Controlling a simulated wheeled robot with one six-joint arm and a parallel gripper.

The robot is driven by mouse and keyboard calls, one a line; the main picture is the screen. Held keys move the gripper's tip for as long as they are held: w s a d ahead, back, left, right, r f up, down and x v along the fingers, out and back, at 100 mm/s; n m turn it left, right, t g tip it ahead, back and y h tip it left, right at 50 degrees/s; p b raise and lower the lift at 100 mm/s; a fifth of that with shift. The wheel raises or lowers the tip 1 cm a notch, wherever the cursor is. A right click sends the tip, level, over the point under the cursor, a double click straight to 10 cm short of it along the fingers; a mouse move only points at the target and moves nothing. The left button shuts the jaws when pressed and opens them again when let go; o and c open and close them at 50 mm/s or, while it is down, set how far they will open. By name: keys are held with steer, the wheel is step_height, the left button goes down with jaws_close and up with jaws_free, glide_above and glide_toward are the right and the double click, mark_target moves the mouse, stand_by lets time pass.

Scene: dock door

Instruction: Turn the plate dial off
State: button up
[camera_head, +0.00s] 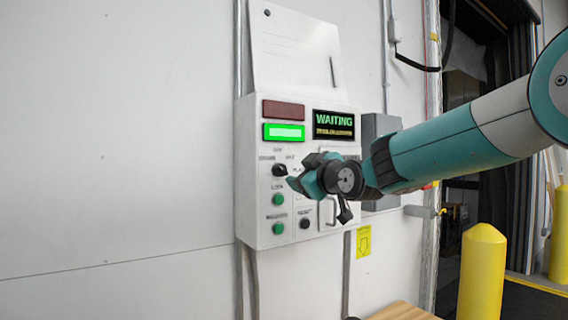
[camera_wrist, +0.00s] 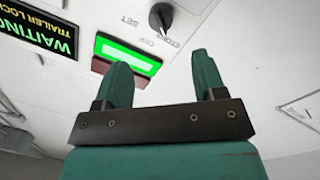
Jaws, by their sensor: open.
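A black rotary dial (camera_head: 279,170) sits on the pale control box, below the lit green panel, with small labels around it. In the wrist view the dial (camera_wrist: 161,16) shows at the top, upside down, with labels reading about "SET", "OFF" and "STORE". Which label it points to I cannot tell for sure. My gripper (camera_head: 298,172) is close to the box face, just right of the dial in the head view. In the wrist view its two teal fingers (camera_wrist: 160,62) are spread and empty, and the dial lies beyond their tips, apart from them.
The box (camera_head: 245,200) also bears a "WAITING" display (camera_head: 333,124), a lit green panel (camera_head: 284,132), a dark red panel (camera_head: 284,110), green buttons (camera_head: 278,200) and a black knob (camera_head: 305,223). My arm hides its right part. A yellow bollard (camera_head: 482,275) stands right.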

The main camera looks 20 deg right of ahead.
mark_target(284, 171)
steer(key=p+x, duration=0.4)
steer(key=x, duration=0.6)
steer(key=shift+w+a, duration=0.1)
steer(key=shift+a, duration=0.05)
steer(key=shift+c, duration=0.2)
steer(key=c, duration=0.9)
